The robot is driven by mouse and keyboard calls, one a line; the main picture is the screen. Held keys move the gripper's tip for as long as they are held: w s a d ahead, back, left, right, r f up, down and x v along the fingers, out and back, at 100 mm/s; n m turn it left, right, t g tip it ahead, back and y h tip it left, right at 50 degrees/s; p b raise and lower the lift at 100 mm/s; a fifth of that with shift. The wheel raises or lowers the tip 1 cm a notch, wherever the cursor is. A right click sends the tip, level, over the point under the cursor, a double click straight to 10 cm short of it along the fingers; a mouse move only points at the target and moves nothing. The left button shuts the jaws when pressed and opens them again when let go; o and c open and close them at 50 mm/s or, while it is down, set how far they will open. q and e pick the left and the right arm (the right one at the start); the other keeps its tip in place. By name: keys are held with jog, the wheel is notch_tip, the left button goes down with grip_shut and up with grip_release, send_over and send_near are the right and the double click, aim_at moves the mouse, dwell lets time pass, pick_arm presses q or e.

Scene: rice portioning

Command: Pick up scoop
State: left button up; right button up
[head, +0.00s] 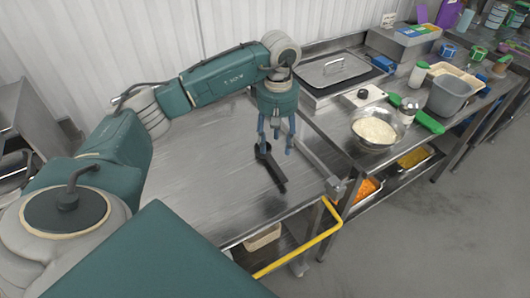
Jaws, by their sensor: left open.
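A black scoop (277,176) lies on the bare steel table (205,170), its long straight part pointing towards the front right. My left gripper (276,148) points down over the scoop's rounded far end. Its fingers are spread apart, open and empty. One finger stands close to the scoop's far end in the picture; I cannot tell whether it touches. My right gripper is not in view.
A steel bowl of white rice (374,130) stands on the counter to the right, beside a small white device (362,96), a green-handled item (430,122) and a grey tub (450,95). A yellow rail (300,250) runs along the table's front right.

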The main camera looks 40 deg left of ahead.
aim_at(275, 162)
pick_arm(q)
notch_tip(275, 162, down, 3)
jog(key=shift+r+p, duration=0.1)
jog(key=shift+p, duration=0.2)
jog(key=shift+f+p, duration=0.3)
notch_tip(275, 162, down, 4)
jog(key=shift+r+p, duration=0.2)
jog(key=shift+p, duration=0.75)
jog(key=shift+f, duration=0.5)
grip_shut()
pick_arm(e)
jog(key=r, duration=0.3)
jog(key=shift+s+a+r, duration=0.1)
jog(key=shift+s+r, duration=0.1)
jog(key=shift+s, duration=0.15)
